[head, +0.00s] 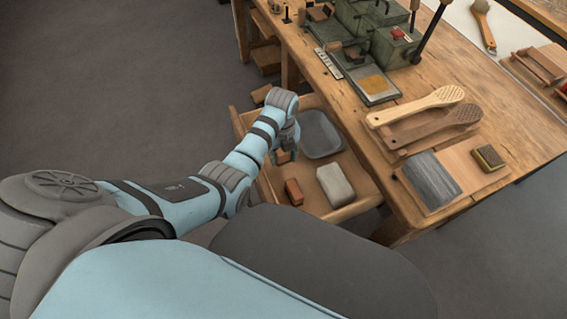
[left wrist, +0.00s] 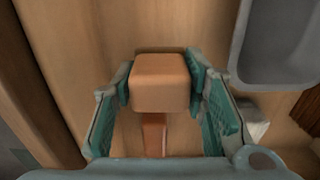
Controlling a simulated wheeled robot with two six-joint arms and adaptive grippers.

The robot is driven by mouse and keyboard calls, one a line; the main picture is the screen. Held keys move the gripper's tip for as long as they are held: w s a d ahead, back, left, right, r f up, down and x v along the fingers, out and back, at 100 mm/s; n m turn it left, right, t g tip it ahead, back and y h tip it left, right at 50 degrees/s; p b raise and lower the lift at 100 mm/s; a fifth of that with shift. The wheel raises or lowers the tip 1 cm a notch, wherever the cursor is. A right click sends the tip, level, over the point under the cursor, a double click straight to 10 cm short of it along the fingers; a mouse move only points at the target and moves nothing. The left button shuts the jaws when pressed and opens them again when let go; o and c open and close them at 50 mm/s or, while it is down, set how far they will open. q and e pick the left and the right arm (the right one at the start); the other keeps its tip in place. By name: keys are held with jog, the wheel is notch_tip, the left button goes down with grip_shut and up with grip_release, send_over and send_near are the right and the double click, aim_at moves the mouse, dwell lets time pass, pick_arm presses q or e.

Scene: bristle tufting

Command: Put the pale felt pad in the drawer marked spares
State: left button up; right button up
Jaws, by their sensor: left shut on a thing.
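My left gripper (head: 284,152) reaches down into an open wooden drawer (head: 352,208) below the bench. It is shut on an orange-brown block (left wrist: 160,82), with a finger on each side of it. A pale, whitish rounded block (head: 335,185), which may be the felt pad, lies in the drawer to the right of the gripper. Part of a pale thing (left wrist: 255,123) shows behind the right finger in the left wrist view. I can read no spares mark on the drawer. My right gripper is not in view.
A grey tray (head: 320,134) and a reddish-brown block (head: 293,191) also lie in the drawer. The workbench (head: 420,95) above holds two wooden brush handles (head: 440,97), a green machine (head: 392,45) and a board with a dark pad (head: 432,180).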

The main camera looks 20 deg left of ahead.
aim_at(284, 160)
pick_arm(q)
jog(key=f, duration=0.2)
jog(key=w+f+b, duration=0.1)
jog(key=f, duration=0.1)
jog(key=shift+w, duration=0.2)
jog(key=shift+s+r, duration=0.1)
jog(key=shift+s, duration=0.05)
jog(key=shift+c, duration=0.6)
jog(key=shift+s+r, duration=0.15)
jog(key=shift+r, duration=0.05)
jog(key=shift+s, duration=0.15)
jog(key=shift+f, duration=0.2)
jog(key=o, duration=1.3)
jog(key=shift+f, duration=0.1)
jog(key=shift+o, duration=0.2)
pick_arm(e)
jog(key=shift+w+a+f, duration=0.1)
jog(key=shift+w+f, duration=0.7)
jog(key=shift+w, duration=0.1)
